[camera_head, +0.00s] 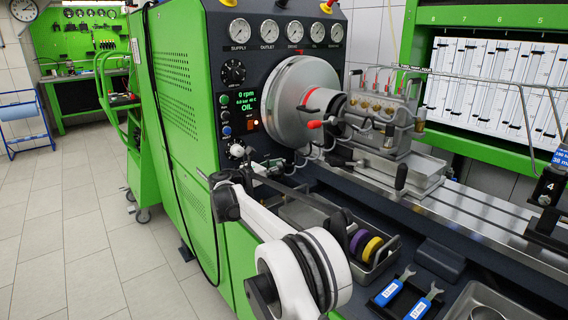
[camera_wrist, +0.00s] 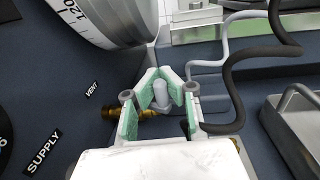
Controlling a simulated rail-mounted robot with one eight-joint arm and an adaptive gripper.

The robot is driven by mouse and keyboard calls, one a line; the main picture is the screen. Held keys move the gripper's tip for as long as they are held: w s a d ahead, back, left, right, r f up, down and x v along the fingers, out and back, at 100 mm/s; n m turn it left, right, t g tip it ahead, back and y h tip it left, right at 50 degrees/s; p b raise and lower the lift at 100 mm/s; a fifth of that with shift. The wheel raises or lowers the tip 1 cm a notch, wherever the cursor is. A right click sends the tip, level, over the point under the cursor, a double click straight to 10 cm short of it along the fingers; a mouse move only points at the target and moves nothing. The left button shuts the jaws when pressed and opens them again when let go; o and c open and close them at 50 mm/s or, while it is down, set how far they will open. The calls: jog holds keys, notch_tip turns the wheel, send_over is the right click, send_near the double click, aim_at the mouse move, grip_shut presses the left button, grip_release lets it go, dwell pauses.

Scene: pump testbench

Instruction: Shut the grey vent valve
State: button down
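The grey vent valve handle (camera_wrist: 161,95) shows in the wrist view as a short upright grey lever beside the "VENT" label. In the head view, my white arm reaches down to the panel's lower front, and I cannot make out the valve clearly there.
The large silver drum (camera_head: 300,100) stands close above the valve area. Dark and grey hoses (camera_wrist: 240,75) run to the right of the gripper. A metal tray (camera_wrist: 295,125) lies at the right. Coloured rings (camera_head: 366,244) and spanners (camera_head: 388,291) lie on the bench front.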

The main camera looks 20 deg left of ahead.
jog(key=shift+d, duration=0.1)
jog(key=c, duration=1.7)
grip_release()
jog(key=shift+s, duration=0.1)
jog(key=shift+c, duration=0.2)
jog(key=v, duration=1.2)
